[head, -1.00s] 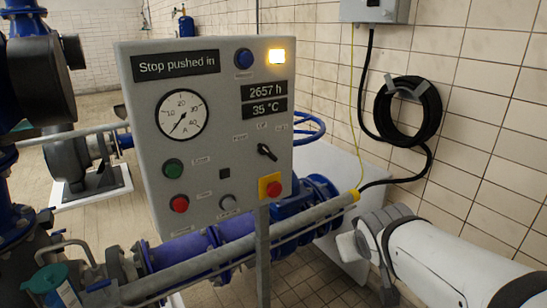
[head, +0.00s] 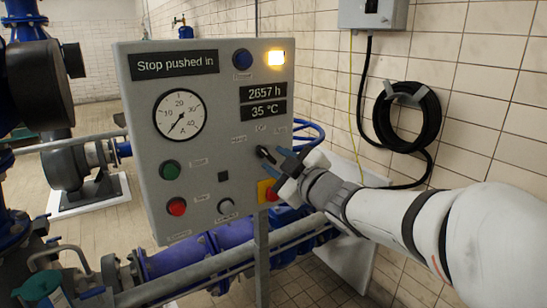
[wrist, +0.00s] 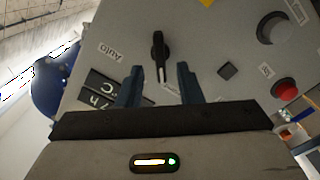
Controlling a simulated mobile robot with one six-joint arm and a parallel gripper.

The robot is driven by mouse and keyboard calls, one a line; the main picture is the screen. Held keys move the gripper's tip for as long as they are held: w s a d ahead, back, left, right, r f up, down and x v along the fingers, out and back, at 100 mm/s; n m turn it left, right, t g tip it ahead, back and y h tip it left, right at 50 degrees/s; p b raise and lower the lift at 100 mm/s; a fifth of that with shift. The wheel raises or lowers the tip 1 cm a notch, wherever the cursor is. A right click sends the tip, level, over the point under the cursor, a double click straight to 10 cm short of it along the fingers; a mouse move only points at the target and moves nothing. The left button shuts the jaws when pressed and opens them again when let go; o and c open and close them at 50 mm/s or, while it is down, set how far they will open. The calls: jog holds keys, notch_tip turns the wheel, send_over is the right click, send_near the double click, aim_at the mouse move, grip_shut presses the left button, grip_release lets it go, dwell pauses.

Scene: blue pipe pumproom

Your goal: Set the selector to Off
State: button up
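The selector (head: 264,153) is a black knob on the right half of the grey control panel (head: 215,105). Small labels sit around it; the one straight above reads Off (head: 261,127). In the wrist view the selector (wrist: 158,48) has a white mark at its lower end, turned away from the Auto label (wrist: 110,50) and towards a partly hidden label. In the head view its upper-left end points towards the left label, which seems to read Hand. My gripper (head: 272,158) is open at the panel, fingers spread. In the wrist view the selector shows beyond the gap between the fingertips (wrist: 157,72).
A red button on a yellow plate (head: 264,192) is just below, partly hidden by my gripper. A lamp (head: 276,58) glows; the display reads "Stop pushed in" (head: 175,65).

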aim_at(268, 155)
jog(key=shift+x, duration=1.7)
